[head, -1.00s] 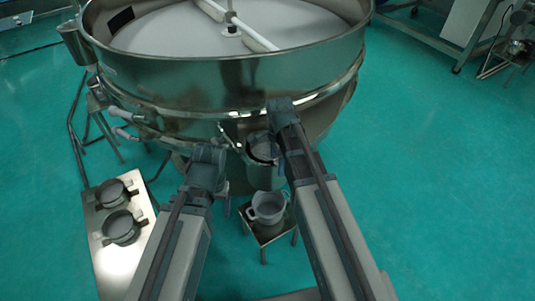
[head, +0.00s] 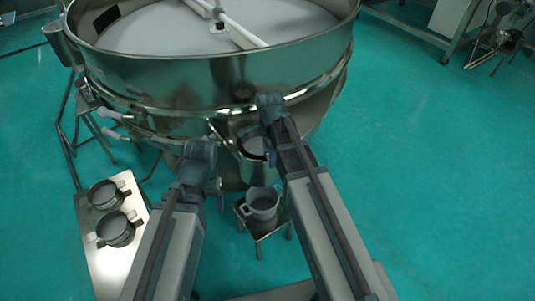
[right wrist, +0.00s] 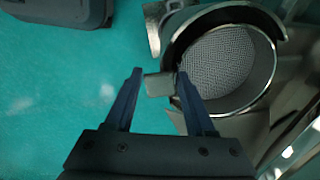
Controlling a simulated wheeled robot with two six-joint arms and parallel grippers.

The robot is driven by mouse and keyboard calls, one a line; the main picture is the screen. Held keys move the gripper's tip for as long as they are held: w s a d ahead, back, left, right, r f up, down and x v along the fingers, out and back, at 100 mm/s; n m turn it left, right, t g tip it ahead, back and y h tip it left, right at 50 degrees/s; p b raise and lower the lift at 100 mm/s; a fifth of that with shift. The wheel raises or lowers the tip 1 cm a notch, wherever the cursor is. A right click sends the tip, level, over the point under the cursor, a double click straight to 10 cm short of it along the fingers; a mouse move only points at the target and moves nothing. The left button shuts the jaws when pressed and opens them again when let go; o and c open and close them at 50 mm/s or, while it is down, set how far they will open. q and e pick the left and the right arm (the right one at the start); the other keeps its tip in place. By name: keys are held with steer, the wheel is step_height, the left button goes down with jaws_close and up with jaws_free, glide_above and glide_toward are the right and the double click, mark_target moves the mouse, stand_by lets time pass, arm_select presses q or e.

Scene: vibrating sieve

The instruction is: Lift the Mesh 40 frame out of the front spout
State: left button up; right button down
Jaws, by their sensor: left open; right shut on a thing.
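The front spout (head: 254,173) is a steel cup on the lower front of the round sieve. The Mesh 40 frame (right wrist: 218,62), a dark ring with grey mesh, shows in the right wrist view within the spout's rim. I cannot read a label on it. My right gripper (right wrist: 160,76) has its two fingers on either side of the frame's grey handle tab (right wrist: 159,85), left of the ring. In the head view my right arm partly covers the spout. My left gripper (head: 214,190) is open and empty, left of the spout.
The large steel sieve (head: 215,82) fills the back. A stool (head: 262,226) with a grey pot (head: 262,203) stands below the spout. A steel side table (head: 113,263) at the left holds two round handled frames (head: 103,194).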

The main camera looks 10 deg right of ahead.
step_height(320, 180, up, 9)
steer(key=p, duration=0.9)
steer(key=shift+r, duration=0.2)
